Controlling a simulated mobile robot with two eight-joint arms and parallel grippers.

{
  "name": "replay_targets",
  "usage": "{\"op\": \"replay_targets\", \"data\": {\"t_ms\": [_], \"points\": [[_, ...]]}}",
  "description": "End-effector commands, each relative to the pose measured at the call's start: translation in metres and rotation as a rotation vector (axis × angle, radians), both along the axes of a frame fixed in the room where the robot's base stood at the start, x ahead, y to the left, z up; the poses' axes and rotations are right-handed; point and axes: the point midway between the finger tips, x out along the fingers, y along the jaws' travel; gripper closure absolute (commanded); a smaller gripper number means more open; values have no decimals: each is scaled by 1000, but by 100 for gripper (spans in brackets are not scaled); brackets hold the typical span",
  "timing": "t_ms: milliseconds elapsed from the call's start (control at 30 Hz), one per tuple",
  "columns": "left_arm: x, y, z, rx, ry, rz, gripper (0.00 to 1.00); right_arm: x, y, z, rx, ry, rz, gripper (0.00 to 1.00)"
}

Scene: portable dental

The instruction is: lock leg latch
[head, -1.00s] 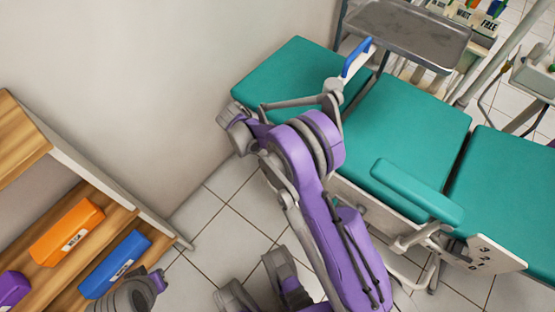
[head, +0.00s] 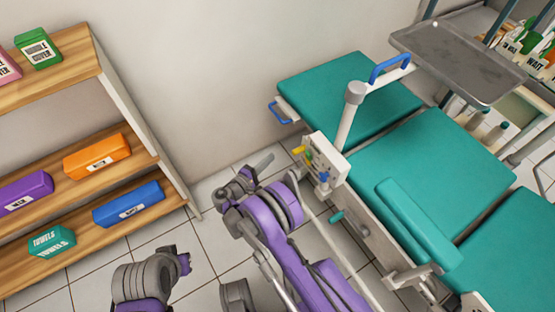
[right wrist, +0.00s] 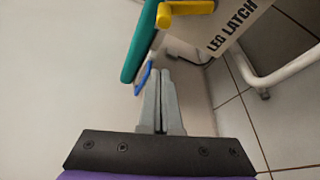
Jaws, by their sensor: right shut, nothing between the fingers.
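The leg latch box (head: 325,165) is a pale panel on the side of the teal dental chair (head: 425,165), with a yellow lever (head: 299,150) and small green and blue parts. In the right wrist view the yellow lever (right wrist: 185,9) and the box labelled LEG LATCH (right wrist: 238,20) are at the top. My right gripper (head: 268,160) is shut and empty, just left of the box in the head view and apart from it. Its fingers also show in the right wrist view (right wrist: 162,75), below the lever. Of my left arm, only a grey and purple part shows at lower left; its fingers cannot be made out.
A blue handle (head: 280,112) is on the teal leg section (head: 345,90). A metal tray (head: 455,62) hangs at upper right. A wooden shelf (head: 150,205) with coloured boxes stands at left. Tiled floor between shelf and chair is partly clear.

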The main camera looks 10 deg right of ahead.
Motion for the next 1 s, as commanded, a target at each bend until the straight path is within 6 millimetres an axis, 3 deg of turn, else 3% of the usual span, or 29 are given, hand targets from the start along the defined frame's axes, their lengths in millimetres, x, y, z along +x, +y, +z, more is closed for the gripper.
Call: {"op": "replay_targets", "data": {"t_ms": [400,633,1000], "points": [[2,0,-15,0,4,0,100,53,-70,-12,1,2,-4,100],[2,0,-17,0,5,0,100,22,-76,2,2,2,-1,100],[3,0,-17,0,5,0,100,16,-79,5,2,2,-2,100]]}}
